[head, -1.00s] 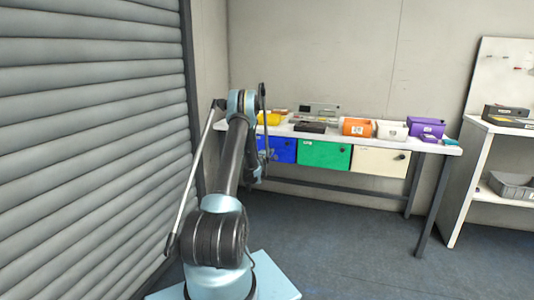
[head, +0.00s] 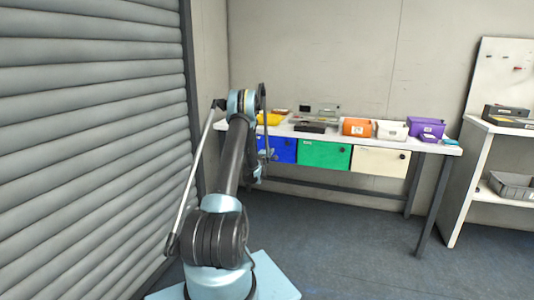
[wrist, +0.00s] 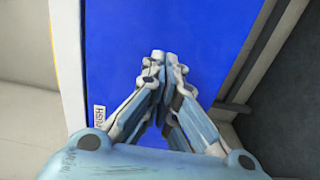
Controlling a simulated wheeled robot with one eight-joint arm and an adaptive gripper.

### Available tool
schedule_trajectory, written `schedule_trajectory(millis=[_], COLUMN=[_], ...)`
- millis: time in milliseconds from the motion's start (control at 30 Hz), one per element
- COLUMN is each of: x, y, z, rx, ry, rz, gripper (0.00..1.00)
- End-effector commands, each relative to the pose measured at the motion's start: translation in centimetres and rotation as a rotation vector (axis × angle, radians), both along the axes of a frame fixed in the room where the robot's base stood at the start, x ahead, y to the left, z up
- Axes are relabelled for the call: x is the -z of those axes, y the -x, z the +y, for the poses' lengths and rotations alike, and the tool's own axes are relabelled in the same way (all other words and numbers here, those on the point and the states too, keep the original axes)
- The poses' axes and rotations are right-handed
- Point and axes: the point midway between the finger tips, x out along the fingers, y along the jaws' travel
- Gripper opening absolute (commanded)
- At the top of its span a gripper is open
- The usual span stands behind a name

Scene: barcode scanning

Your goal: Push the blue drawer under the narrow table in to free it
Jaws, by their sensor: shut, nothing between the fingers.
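The blue drawer (head: 284,150) hangs under the left part of the narrow table (head: 440,148), left of a green drawer. My arm hides its left part in the head view. In the wrist view the blue front (wrist: 210,30) fills the middle, with a small white label reading PUSH (wrist: 99,115). My gripper (wrist: 165,55) is shut and empty, its fingertips together in front of the blue face. I cannot tell whether they touch it. In the head view my gripper (head: 267,154) is small and overlaps the drawer's left part.
A green drawer (head: 325,155) and a cream drawer (head: 379,162) sit to the right. Yellow, orange, white and purple bins stand on the tabletop. A grey shutter (head: 90,150) rises close on the left. A white shelf (head: 475,175) stands right. The floor in front is clear.

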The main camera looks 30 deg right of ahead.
Motion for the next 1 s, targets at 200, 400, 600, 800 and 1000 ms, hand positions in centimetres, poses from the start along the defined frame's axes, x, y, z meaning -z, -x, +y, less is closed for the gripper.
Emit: schedule_trajectory(millis=[200, 400, 600, 800, 1000], x=[0.0, 0.0, 0.0, 0.0, 0.0], y=[0.0, -0.2, -0.5, -0.8, -1.0], z=[0.0, -0.2, -0.6, -1.0, -1.2], rx=[0.0, 0.0, 0.0, 0.0, 0.0], ry=[0.0, 0.0, 0.0, 0.0, 0.0], rz=[0.0, 0.0, 0.0, 0.0, 0.0], gripper=[0.0, 0.0, 0.0, 0.0, 0.0])
